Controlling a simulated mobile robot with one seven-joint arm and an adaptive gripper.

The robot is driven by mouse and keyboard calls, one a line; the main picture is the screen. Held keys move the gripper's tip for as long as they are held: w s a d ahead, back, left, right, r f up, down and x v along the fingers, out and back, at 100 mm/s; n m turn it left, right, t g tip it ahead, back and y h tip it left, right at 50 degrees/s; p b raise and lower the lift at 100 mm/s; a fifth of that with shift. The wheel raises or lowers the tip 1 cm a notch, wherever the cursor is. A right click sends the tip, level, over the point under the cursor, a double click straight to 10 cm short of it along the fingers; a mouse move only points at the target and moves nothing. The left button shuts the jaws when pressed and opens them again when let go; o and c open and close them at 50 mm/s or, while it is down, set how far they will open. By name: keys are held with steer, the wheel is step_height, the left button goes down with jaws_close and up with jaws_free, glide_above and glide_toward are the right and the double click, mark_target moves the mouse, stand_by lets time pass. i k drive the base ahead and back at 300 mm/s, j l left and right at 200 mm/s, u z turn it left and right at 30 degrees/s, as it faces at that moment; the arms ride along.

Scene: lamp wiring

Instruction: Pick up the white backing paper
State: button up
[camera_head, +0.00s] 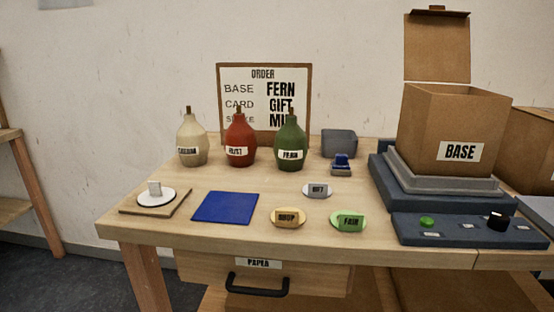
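No sheet that I can surely call the white backing paper shows. A white round piece (157,199) lies on a thin wooden board (127,207) at the table's left end, with a small white block (155,188) on it; I cannot tell if the round piece is paper. Under the table's front edge is a wooden drawer (205,271) with a black handle (257,285) and a label that seems to read PAPER (258,263). The inside of the drawer is hidden. My gripper is not in view.
A blue square (226,207) lies on the table (240,236). Several labelled oval tags sit to its right. Cream (192,141), red (240,140) and green (290,143) bottles stand before the order board (305,75). An open BASE box (425,125) stands right, behind a control panel (460,232).

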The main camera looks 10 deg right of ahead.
mark_target(157, 195)
steer(key=j+u, duration=0.15)
steer(key=u, duration=0.25)
steer(key=i+u, duration=0.15)
steer(key=u, duration=0.2)
steer(key=i+j+u, duration=0.1)
steer(key=u, duration=0.3)
steer(key=i, duration=0.5)
